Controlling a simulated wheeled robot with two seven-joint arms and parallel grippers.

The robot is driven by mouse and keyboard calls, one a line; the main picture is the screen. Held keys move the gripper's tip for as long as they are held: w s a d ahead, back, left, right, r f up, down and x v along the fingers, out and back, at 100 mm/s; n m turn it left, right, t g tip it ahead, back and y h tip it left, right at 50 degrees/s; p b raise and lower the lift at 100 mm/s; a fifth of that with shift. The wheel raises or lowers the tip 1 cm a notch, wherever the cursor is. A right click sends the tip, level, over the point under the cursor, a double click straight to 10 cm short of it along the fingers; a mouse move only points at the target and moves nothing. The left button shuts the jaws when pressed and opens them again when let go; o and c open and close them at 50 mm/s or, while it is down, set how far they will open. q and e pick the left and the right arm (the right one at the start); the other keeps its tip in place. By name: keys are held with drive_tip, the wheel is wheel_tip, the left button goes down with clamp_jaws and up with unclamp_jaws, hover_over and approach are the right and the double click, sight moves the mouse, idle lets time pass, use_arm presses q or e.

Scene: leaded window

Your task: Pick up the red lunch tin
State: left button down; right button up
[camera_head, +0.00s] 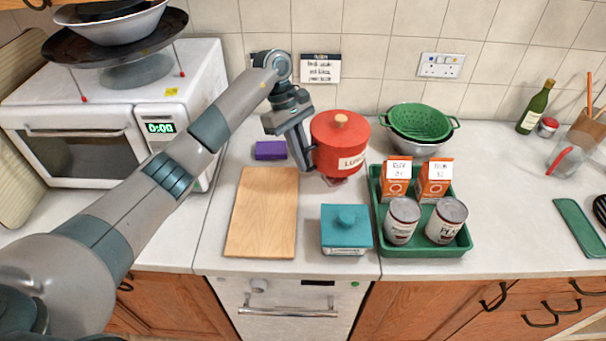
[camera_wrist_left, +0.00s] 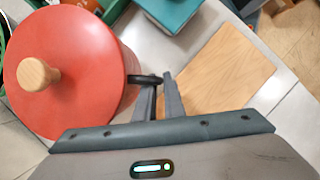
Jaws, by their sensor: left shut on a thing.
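The red lunch tin (camera_head: 340,143) is a round red tin with a wooden knob on its lid and a pale label on its front. It is upright near the back of the counter, behind the teal box. My left gripper (camera_head: 308,152) comes in at its left side and is shut on it. In the left wrist view the fingers (camera_wrist_left: 158,97) meet at the edge of the tin (camera_wrist_left: 88,98), at a small dark part on its side. I cannot tell whether the tin's base touches the counter. My right gripper is not in view.
A wooden board (camera_head: 262,213) and a teal lidded box (camera_head: 346,231) lie in front. A green tray (camera_head: 424,246) with cartons and cans stands close on the right. A purple block (camera_head: 270,150) lies left of the gripper. A green colander (camera_head: 420,121) stands behind the tray.

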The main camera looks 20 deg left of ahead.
use_arm(q)
drive_tip(key=shift+r+b, duration=0.3)
drive_tip(key=shift+r, duration=1.05)
